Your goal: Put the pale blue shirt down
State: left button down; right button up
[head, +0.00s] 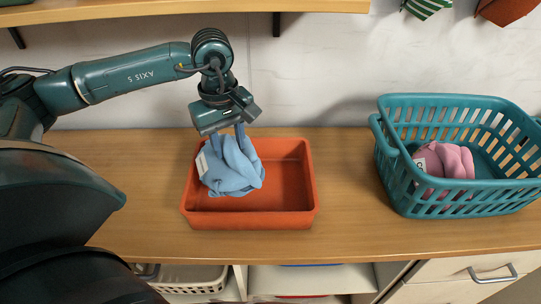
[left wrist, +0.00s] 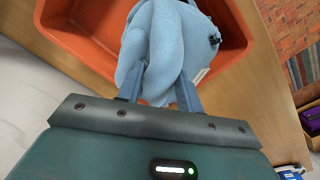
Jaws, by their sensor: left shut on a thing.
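The pale blue shirt (head: 231,167) is a bunched bundle with a white tag, hanging from my left gripper (head: 226,132) over the left part of the orange tub (head: 290,220). My left gripper points down and is shut on the top of the shirt. In the left wrist view the shirt (left wrist: 165,45) sits between the two fingers (left wrist: 158,88), with the orange tub (left wrist: 72,43) behind it. I cannot tell whether the shirt's underside touches the tub's floor. The right half of the tub is empty. My right gripper is not in view.
A teal basket (head: 404,190) with pink cloth (head: 455,160) in it stands on the wooden counter (head: 345,190) to the right. A shelf (head: 180,8) runs above at the back. The counter between tub and basket is clear.

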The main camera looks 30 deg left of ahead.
pick_arm(q)
jog(key=w+d+p, duration=0.2)
jog(key=w+d, duration=0.2)
jog(key=d, duration=0.3)
jog(key=f+b, duration=0.1)
jog(key=f, duration=0.1)
jog(key=f+b, duration=0.2)
jog(key=f, duration=0.1)
jog(key=f+b, duration=0.1)
jog(key=f, duration=0.1)
jog(key=shift+w+d+f+b, duration=0.15)
jog(key=shift+w+b, duration=0.1)
jog(key=shift+b, duration=0.05)
jog(key=c, duration=1.1)
grip_release()
jog(key=shift+c, duration=0.2)
jog(key=shift+o, duration=1.1)
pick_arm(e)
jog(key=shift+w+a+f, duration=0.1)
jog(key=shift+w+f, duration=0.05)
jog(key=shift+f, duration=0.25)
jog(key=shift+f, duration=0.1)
